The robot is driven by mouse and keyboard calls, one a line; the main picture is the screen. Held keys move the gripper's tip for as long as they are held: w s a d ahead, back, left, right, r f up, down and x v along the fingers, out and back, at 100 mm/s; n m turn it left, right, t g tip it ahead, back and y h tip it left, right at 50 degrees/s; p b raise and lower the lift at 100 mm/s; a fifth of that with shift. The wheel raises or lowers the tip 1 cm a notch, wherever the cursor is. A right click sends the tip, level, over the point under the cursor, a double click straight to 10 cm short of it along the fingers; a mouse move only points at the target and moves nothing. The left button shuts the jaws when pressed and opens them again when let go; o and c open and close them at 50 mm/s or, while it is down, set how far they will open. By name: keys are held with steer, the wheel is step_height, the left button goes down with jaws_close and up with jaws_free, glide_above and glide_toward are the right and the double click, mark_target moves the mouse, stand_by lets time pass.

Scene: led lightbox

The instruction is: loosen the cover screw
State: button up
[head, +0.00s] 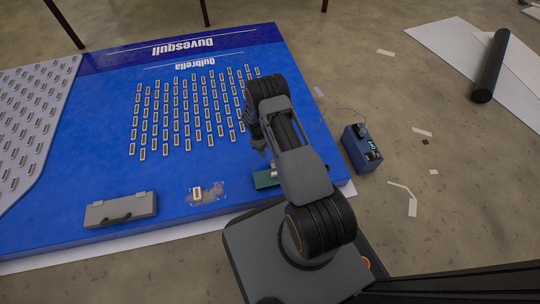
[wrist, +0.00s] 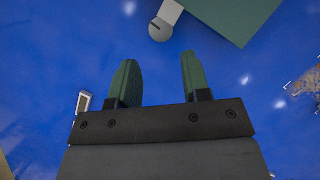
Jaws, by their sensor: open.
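In the wrist view, a small grey round head with a slot line, which looks like the cover screw (wrist: 159,31), sits at the top centre. It is on a grey stub beside a green block (wrist: 235,16). In the head view the green block (head: 265,180) lies on the blue panel beside my arm, with a small grey piece at its edge. My gripper (wrist: 158,60) is open with nothing between its green fingers. In the wrist view the screw head appears just beyond the fingertips, roughly centred between them. In the head view my arm hides most of the gripper.
The blue lettered panel (head: 90,180) carries rows of small modules. A grey case (head: 121,210) and a marked module (head: 197,192) beside a brown smudge lie near its front edge. A blue meter box (head: 360,148) stands right of my arm. A black roll (head: 490,66) lies farther right.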

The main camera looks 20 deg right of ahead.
steer(key=p+v, duration=0.1)
steer(key=v, duration=0.5)
steer(key=shift+r+p, duration=0.3)
steer(key=shift+p, duration=0.1)
steer(key=shift+w+a, duration=0.1)
steer(key=shift+w, duration=0.05)
steer(key=s+a+r+m+t+p, duration=0.15)
steer(key=r+p, duration=0.75)
steer(key=r, duration=1.3)
steer(key=s+a+r+m+t+p, duration=0.15)
steer(key=r+p, duration=0.75)
steer(key=r, duration=1.3)
steer(key=s+a+r+m+t+p, duration=0.1)
steer(key=s+r+p, duration=0.5)
steer(key=r, duration=0.4)
steer(key=s+a+r+t+y+p, duration=0.1)
steer(key=s+r+t+p, duration=0.1)
steer(key=s+r+p, duration=0.4)
steer(key=s+a+r+m+t+y+p, duration=0.1)
steer(key=s+r+p, duration=0.5)
steer(key=r, duration=0.9)
steer(key=shift+a+r+m+p, duration=0.2)
steer(key=shift+a+m+p, duration=0.1)
steer(key=shift+a+p, duration=0.25)
